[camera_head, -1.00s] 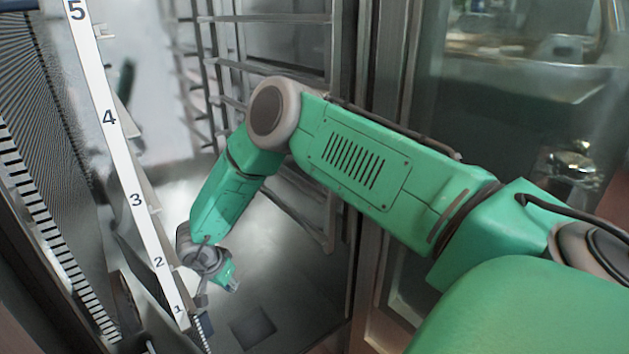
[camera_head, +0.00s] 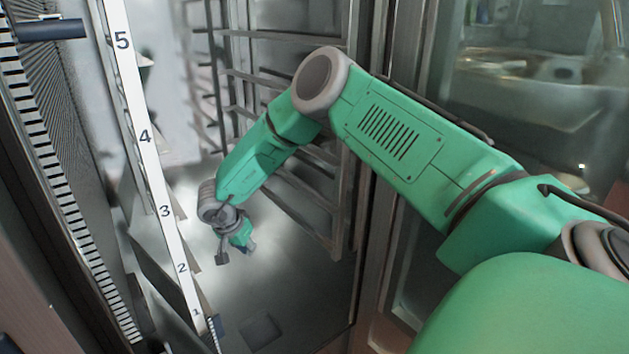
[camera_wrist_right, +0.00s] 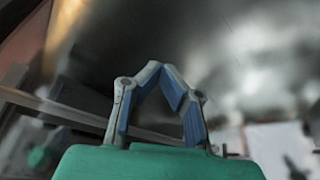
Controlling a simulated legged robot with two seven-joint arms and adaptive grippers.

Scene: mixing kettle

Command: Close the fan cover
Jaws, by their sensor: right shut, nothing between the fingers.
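The fan cover appears to be the tall dark panel with a fine mesh (camera_head: 62,110) at the left of the head view. A white strip numbered 1 to 5 (camera_head: 150,165) runs beside it; I cannot tell whether the strip belongs to the cover. My right gripper (camera_head: 238,250) hangs low in the steel chamber, right of the strip around numbers 2 and 3, apparently apart from it. In the right wrist view the blue-padded fingers (camera_wrist_right: 165,76) are shut and empty. My left gripper is not in view.
Rack rails (camera_head: 285,90) stand behind and right of my right arm. A metal post (camera_head: 372,200) and a glass panel (camera_head: 470,110) lie to the right. A dark bar (camera_head: 50,30) juts in at top left. The chamber floor (camera_head: 300,300) is mostly clear.

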